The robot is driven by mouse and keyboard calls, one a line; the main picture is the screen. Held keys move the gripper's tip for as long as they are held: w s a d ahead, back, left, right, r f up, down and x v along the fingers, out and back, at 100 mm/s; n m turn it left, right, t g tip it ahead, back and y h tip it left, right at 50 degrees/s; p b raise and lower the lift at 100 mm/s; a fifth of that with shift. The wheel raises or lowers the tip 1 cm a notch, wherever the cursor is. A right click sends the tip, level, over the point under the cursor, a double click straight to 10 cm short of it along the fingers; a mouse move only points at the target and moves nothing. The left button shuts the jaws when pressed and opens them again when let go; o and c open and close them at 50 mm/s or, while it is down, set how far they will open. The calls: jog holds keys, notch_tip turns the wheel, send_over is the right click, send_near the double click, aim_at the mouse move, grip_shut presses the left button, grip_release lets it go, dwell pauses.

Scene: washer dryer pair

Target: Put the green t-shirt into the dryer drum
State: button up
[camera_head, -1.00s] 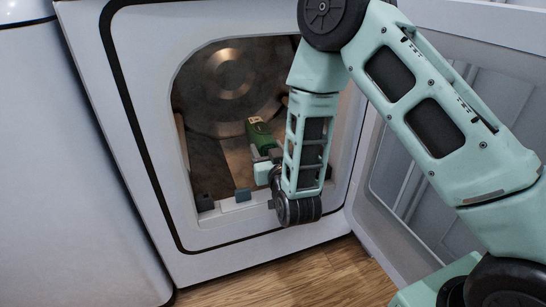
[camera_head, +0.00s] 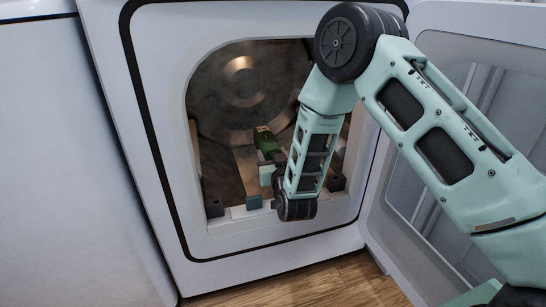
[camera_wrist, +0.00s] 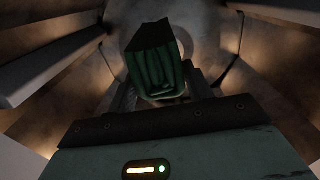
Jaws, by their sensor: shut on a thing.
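The green t-shirt (camera_head: 266,142) is a small folded bundle inside the dryer drum (camera_head: 221,109), seen through the round-cornered opening. My gripper (camera_head: 270,163) reaches through the opening and is shut on the t-shirt, holding it in front of the drum's back wall. In the wrist view the t-shirt (camera_wrist: 156,69) shows as a dark green folded bundle ahead of my gripper, with the drum's metal walls (camera_wrist: 70,90) around it. My fingers are mostly hidden there in the dark. I cannot tell whether the t-shirt touches the drum's floor.
The opened dryer door (camera_head: 400,225) stands to the right of the opening, close to my arm. The opening's lower lip (camera_head: 238,214) runs below my wrist. Another white appliance (camera_head: 70,160) stands at the left. Wood floor (camera_head: 320,285) shows below.

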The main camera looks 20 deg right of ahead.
jog(key=o, duration=1.2)
jog(key=shift+c, duration=0.2)
jog(key=s+p, duration=0.4)
jog(key=s, duration=1.3)
jog(key=shift+s+a, duration=0.2)
jog(key=shift+a, duration=0.15)
